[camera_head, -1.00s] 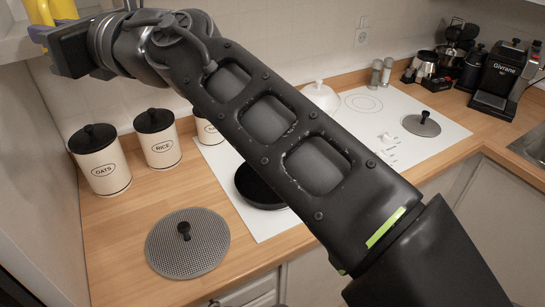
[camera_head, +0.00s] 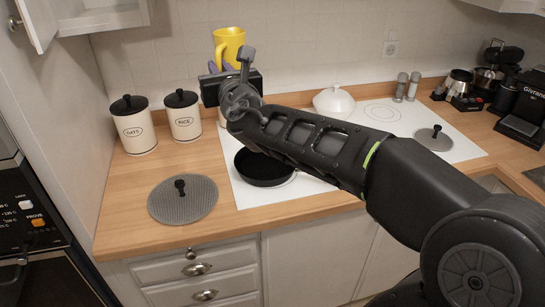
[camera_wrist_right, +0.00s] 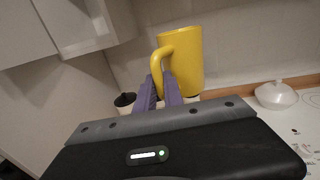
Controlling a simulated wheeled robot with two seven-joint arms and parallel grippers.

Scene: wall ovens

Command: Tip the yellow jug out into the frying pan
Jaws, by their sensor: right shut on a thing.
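The yellow jug (camera_head: 228,45) is held up in front of the back wall, above the counter and behind my right arm. In the right wrist view the jug (camera_wrist_right: 186,62) is tilted slightly, with its handle on the left between purple fingers. My right gripper (camera_head: 226,67) is shut on that handle; it also shows in the right wrist view (camera_wrist_right: 164,82). The inside of the jug cannot be seen. The black frying pan (camera_head: 262,169) sits on the white cooktop, below and in front of the jug, partly covered by my right arm. My left gripper is out of view.
Oats (camera_head: 133,124) and rice (camera_head: 183,114) canisters stand at the back left; another is mostly hidden. A round splatter lid (camera_head: 183,200) lies left of the pan. A white lidded dish (camera_head: 333,101) and shakers (camera_head: 407,86) stand behind. An open cabinet door (camera_head: 40,20) hangs upper left.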

